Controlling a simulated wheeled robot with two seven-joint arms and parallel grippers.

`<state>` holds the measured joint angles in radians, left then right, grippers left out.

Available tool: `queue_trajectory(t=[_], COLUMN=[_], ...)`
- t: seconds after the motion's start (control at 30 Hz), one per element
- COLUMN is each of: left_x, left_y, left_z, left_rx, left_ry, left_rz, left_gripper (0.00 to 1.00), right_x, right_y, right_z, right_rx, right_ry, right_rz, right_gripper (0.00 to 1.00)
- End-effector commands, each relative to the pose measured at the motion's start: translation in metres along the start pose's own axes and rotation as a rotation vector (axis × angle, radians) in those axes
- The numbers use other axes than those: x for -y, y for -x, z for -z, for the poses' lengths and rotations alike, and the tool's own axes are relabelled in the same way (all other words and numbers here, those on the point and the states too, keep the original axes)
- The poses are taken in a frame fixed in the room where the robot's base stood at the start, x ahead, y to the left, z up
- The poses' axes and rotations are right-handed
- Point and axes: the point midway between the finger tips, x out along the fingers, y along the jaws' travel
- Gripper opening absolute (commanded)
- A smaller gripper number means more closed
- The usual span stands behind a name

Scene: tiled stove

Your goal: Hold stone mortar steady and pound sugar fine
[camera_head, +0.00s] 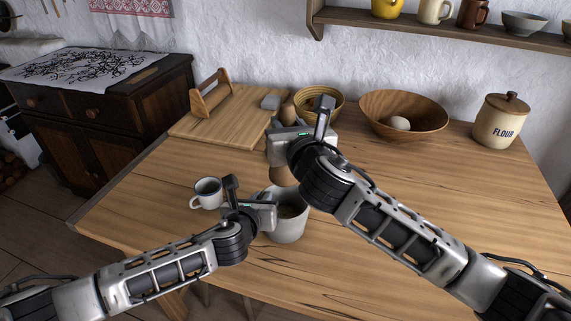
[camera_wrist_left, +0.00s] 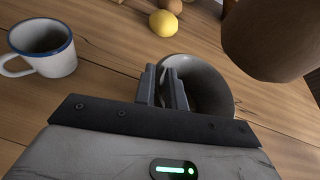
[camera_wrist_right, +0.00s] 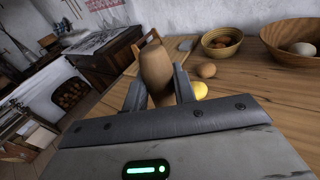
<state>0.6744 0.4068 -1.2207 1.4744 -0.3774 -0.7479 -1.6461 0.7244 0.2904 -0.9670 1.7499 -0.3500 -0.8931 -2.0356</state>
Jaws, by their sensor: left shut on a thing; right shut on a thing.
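The stone mortar (camera_head: 288,228) is a pale grey cup standing upright on the table; it also shows in the left wrist view (camera_wrist_left: 212,88). My left gripper (camera_head: 266,207) is shut on its rim at the left side, one finger inside and one outside. My right gripper (camera_head: 288,147) is shut on the brown wooden pestle (camera_head: 283,176), whose shaft shows between the fingers in the right wrist view (camera_wrist_right: 155,66). The pestle's thick lower end (camera_wrist_left: 268,38) hangs above the mortar, apart from it. The sugar in the mortar cannot be made out.
A white enamel mug (camera_head: 207,192) stands just left of the mortar. A cutting board (camera_head: 225,120), a wicker basket (camera_head: 334,96), a wooden bowl (camera_head: 375,108) with an egg, and a flour jar (camera_head: 500,120) line the back. A lemon (camera_wrist_left: 163,23) lies behind the mortar. The table's right side is clear.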

Motion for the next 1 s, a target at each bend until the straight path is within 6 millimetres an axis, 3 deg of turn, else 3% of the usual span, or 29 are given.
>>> queue_trajectory(t=[0.03, 0.27, 1.0], left_x=[-0.002, -0.002, -0.002], left_y=[0.0, 0.0, 0.0], left_z=[0.008, 0.008, 0.008], left_rx=[-0.014, -0.014, -0.014], left_ry=[-0.002, -0.002, -0.002], left_rz=[-0.003, -0.003, -0.003], left_gripper=[0.0, 0.0, 0.0], right_x=[0.0, 0.002, 0.007], right_y=[0.0, -0.003, -0.012], right_z=[0.0, 0.01, 0.074], right_rx=[0.002, 0.0, 0.0], right_ry=[0.0, 0.0, 0.001], right_rz=[-0.001, 0.0, -0.001], right_gripper=[0.04, 0.04, 0.04])
